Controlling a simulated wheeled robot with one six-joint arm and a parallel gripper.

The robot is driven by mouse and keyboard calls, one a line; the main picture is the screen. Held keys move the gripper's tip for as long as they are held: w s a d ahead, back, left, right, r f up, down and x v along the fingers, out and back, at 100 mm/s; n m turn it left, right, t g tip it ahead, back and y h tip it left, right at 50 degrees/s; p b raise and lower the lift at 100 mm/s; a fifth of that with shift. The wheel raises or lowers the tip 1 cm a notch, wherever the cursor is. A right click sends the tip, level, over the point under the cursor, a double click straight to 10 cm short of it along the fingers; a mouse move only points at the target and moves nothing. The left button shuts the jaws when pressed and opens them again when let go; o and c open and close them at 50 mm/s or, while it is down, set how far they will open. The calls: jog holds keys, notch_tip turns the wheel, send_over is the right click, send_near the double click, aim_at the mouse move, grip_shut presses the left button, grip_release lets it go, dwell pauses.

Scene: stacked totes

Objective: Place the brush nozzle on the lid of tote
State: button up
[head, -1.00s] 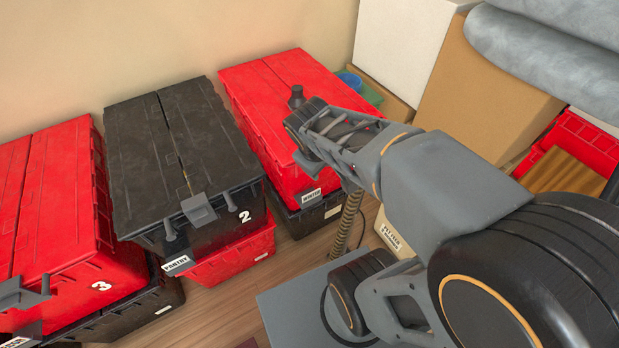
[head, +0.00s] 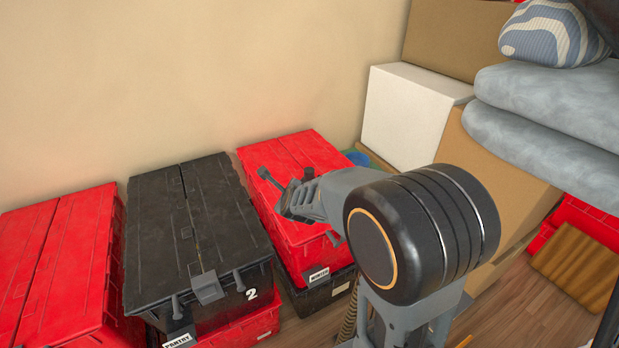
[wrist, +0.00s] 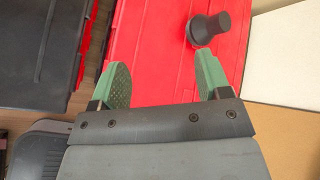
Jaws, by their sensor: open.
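The brush nozzle is a dark grey piece with a wide round end and a narrower stub (wrist: 207,29). In the wrist view it shows against the red tote lid (wrist: 150,35), just beyond my right fingertip. It appears to rest on the lid. In the head view a small dark knob that looks like it (head: 308,173) shows by my fingers on the red tote (head: 285,148). My gripper (wrist: 162,60) has two green fingers spread apart with nothing between them. It is over the red lid; its height above it is hard to tell.
A black tote stack marked 2 (head: 165,220) stands left of the red tote, and another red tote (head: 60,250) is further left. White (head: 405,115) and brown boxes (head: 500,165) stand to the right, with grey cushions (head: 545,120) above. The wall is behind.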

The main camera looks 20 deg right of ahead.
aim_at(309, 174)
jog(key=w+d+f+m+h, duration=0.1)
jog(key=w+d+m, duration=0.2)
jog(key=m, duration=0.2)
jog(key=w+d+f+m+h, duration=0.1)
jog(key=w+d+m+h, duration=0.1)
jog(key=w+d+m, duration=0.1)
jog(key=w+d+f+m+t+h+p, duration=0.1)
jog(key=w+d+f+m+h, duration=0.1)
jog(key=m, duration=0.4)
jog(key=shift+w+d+m, duration=0.3)
jog(key=shift+w+d, duration=0.5)
jog(key=shift+w, duration=0.3)
jog(key=shift+r+x, duration=0.15)
jog(key=shift+x, duration=1.35)
jog(key=shift+r+x, duration=0.1)
jog(key=shift+x, duration=1.4)
jog(key=shift+w, duration=0.1)
jog(key=c, duration=1.1)
